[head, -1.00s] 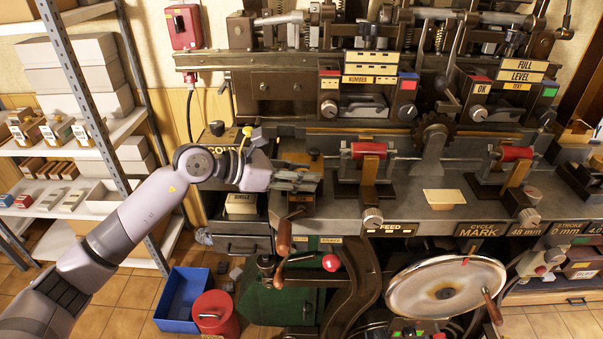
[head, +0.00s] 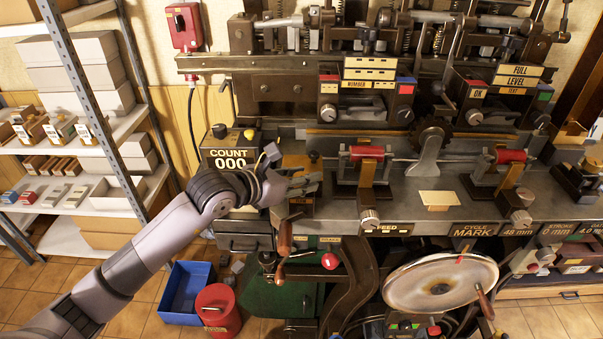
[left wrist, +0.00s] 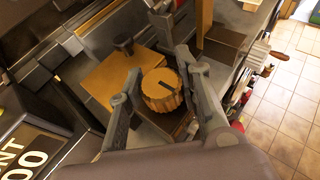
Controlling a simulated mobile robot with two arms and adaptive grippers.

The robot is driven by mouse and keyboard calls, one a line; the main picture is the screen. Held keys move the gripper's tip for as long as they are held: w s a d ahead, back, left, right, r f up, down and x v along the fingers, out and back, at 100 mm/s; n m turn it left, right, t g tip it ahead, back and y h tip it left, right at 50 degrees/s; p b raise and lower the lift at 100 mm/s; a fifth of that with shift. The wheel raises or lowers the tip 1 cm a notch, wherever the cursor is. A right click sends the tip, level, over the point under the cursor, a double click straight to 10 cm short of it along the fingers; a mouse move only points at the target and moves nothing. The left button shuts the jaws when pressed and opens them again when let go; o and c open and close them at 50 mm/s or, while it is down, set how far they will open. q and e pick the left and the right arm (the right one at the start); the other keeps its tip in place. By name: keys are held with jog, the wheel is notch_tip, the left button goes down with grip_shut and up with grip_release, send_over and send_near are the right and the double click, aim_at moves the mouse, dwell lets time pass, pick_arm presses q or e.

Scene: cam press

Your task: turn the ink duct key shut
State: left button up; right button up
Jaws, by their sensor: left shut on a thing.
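A ribbed brass-coloured round knob with a dark line across its top, which I take for the ink duct key (left wrist: 163,90), shows in the left wrist view. It sits on a dark block at the machine's left end. My left gripper (left wrist: 160,70) has one finger on each side of the knob and is shut on it. In the head view, my left gripper (head: 307,184) is at the left end of the machine bed and the knob cannot be made out behind it. My right gripper is not in view.
A counter box (head: 229,160) reading 000 stands just left of the gripper. A wooden-handled crank (head: 285,238) hangs below it. A feed knob (head: 370,218) is to the right. A blue bin (head: 184,291) and a red can (head: 217,312) stand on the floor.

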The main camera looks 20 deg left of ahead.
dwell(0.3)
pick_arm(q)
jog(key=o, duration=1.2)
jog(key=shift+s, duration=0.1)
jog(key=v, duration=1.2)
jog(key=shift+d, duration=0.1)
